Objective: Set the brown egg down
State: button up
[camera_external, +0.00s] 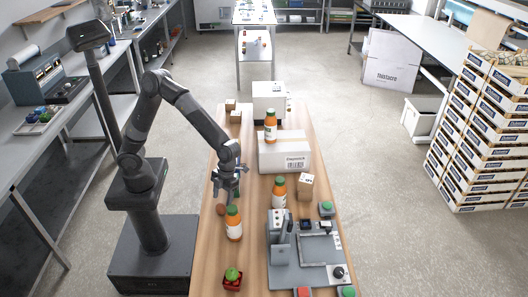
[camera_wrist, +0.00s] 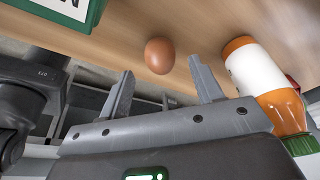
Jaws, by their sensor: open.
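The brown egg (camera_external: 221,209) is at the left edge area of the wooden table (camera_external: 205,250), just left of an orange bottle with a green cap (camera_external: 233,224). In the wrist view the egg (camera_wrist: 159,55) appears on the wood, beyond and between my fingertips, with a visible gap to each finger. My gripper (camera_external: 226,192) is open, low over the table near the egg, with nothing between its fingers. Its two spread fingers also show in the wrist view (camera_wrist: 161,80).
The bottle lies close to the right finger in the wrist view (camera_wrist: 262,80). A green-edged white object (camera_wrist: 65,12) is at upper left there. More bottles (camera_external: 279,191), a white box (camera_external: 284,152), a grey machine (camera_external: 308,250) and a small red container (camera_external: 232,284) stand on the table.

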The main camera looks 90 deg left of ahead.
jog(key=v, duration=0.6)
jog(key=s+a+r+n+t+y, duration=0.25)
jog(key=s+a+r+n, duration=0.3)
jog(key=a+n, duration=0.3)
jog(key=s+a+r+n+t, duration=0.2)
jog(key=s+a+n+t, duration=0.3)
jog(key=s+a+n, duration=1.1)
jog(key=shift+s+n, duration=0.4)
jog(key=shift+n, duration=0.65)
jog(key=shift+r, duration=0.1)
